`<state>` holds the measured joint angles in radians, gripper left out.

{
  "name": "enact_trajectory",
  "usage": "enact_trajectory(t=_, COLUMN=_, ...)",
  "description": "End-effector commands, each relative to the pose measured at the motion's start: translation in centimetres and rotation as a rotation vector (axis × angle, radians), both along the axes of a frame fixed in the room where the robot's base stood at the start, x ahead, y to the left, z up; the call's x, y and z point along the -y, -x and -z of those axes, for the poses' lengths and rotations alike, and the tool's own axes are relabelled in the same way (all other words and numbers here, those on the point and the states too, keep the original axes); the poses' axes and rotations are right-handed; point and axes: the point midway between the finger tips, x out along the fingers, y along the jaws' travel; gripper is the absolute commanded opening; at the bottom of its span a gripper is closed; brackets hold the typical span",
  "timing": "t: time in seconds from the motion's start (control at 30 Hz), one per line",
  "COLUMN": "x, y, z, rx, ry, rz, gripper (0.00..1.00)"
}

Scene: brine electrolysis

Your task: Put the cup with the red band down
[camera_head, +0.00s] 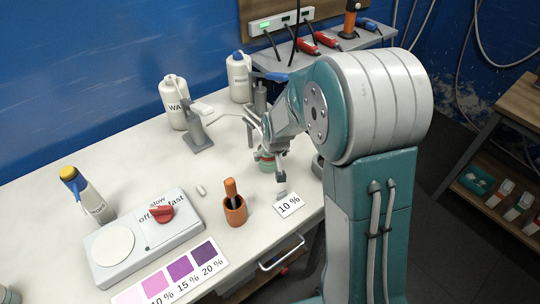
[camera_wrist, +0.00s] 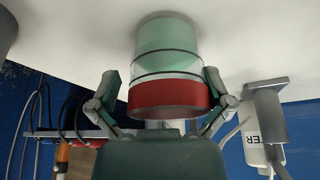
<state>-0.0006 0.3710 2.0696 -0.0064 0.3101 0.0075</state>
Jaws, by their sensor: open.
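The cup with the red band (camera_wrist: 168,98) is pale green with dark rings, and its red band lies at the end nearest my wrist. In the wrist view its far end meets the white table top, and it looks upright. In the head view the cup (camera_head: 265,163) shows only partly behind my arm. My gripper (camera_wrist: 160,78) is open, with one finger on each side of the cup. Small gaps seem to show between fingers and cup. In the head view my gripper (camera_head: 269,148) is at the cup, its fingers partly hidden.
A stand (camera_head: 198,136) and white bottles (camera_head: 173,105) are behind the cup.

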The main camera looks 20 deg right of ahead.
Motion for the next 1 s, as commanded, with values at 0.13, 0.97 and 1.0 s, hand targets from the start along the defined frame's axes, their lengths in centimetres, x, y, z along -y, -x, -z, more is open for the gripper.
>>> enact_trajectory(t=0.13, x=0.0, y=0.1, z=-0.5, rx=0.002, ry=0.000, rz=-0.001, gripper=1.00)
enact_trajectory(t=0.97, x=0.0, y=5.0, z=-11.8, rx=0.004, ry=0.000, rz=-0.001, gripper=1.00)
enact_trajectory(t=1.0, x=0.0, y=5.5, z=-12.3, rx=0.009, ry=0.000, rz=-0.001, gripper=1.00)
